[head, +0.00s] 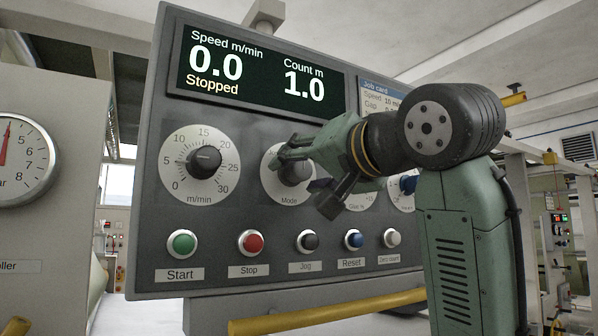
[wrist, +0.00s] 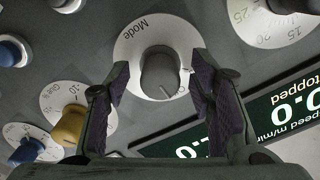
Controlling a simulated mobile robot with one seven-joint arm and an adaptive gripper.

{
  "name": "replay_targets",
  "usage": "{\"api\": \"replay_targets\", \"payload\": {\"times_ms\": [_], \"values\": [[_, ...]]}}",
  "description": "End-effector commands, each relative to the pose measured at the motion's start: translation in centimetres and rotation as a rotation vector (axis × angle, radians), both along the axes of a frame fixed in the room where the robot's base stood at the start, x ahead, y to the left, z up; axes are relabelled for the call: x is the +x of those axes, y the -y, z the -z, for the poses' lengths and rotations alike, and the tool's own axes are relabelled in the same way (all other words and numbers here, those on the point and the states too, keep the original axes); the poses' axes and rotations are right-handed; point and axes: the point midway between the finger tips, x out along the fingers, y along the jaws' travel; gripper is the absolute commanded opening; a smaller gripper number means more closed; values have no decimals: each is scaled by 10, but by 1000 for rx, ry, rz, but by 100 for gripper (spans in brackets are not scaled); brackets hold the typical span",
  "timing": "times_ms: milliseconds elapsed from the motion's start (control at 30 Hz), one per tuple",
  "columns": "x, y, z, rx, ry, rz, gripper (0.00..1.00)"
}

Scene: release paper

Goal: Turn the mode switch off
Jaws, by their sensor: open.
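The mode switch (head: 295,172) is a dark knob on a white round dial labelled "Mode", in the middle of the grey control panel (head: 140,200). My gripper (head: 300,178) is at this dial and partly covers it in the head view. In the wrist view the mode knob (wrist: 160,74) stands between the two fingers of my open gripper (wrist: 162,88), with a gap on both sides. A pointer line on the knob shows at its lower right side in that view. Most of the dial's position markings are hidden or too small to read.
The m/min speed knob (head: 205,159) is left of the mode dial. Start (head: 181,243), Stop (head: 251,242), Jog (head: 308,241) and Reset (head: 354,240) buttons line up below. The display (head: 262,75) reads 0.0, Stopped. A yellow rail (head: 330,312) crosses below the panel.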

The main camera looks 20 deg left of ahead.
Motion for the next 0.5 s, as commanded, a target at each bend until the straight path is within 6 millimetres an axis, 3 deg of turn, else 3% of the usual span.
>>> {"api": "replay_targets", "payload": {"times_ms": [300,500], "values": [[-42,54,-1,2,4,1,50],[-60,76,-1,0,3,1,50]]}}
